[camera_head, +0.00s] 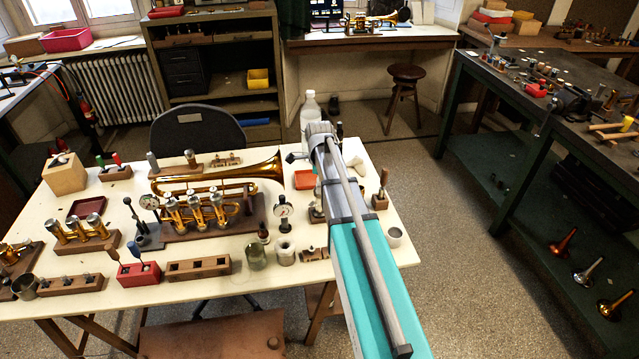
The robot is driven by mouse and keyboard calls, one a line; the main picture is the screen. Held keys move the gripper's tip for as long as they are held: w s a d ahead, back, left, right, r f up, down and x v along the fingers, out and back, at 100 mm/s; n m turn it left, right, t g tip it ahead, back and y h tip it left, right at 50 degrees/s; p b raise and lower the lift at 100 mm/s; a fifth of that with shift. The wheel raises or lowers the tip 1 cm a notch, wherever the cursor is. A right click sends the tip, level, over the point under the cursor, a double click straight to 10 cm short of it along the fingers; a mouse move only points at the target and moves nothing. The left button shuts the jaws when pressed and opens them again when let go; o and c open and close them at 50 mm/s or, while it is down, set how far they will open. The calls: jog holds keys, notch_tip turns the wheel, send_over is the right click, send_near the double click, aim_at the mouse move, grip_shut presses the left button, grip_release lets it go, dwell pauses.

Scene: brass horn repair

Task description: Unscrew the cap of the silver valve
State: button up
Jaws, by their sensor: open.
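I cannot tell for sure which piece is the silver valve. A brass horn (262,169) lies on a wooden stand on the bench, with three upright valves (195,208) that have silvery tops. Another valve cluster (78,229) with silvery caps stands on a wooden block at the left. A wooden block behind the horn bears two silvery upright pieces (190,158). My arm reaches from the bottom right over the right part of the bench, and its wrist end is right of the horn's bell. My gripper's jaws do not show; the arm blocks the view there.
The cream bench top (208,285) is crowded with wooden holders, a red block (139,273), dial gauges (283,212), glass jars (256,257) and a white bottle (310,108). A dark chair (197,130) stands behind. A dark workbench (560,100) is at the right, with open floor between.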

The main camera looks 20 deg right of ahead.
jog(key=shift+f+b, duration=1)
jog(key=shift+f, duration=0.3)
grip_shut()
jog(key=shift+n, duration=2.6)
jog(key=shift+n, duration=0.3)
jog(key=shift+n, duration=2.3)
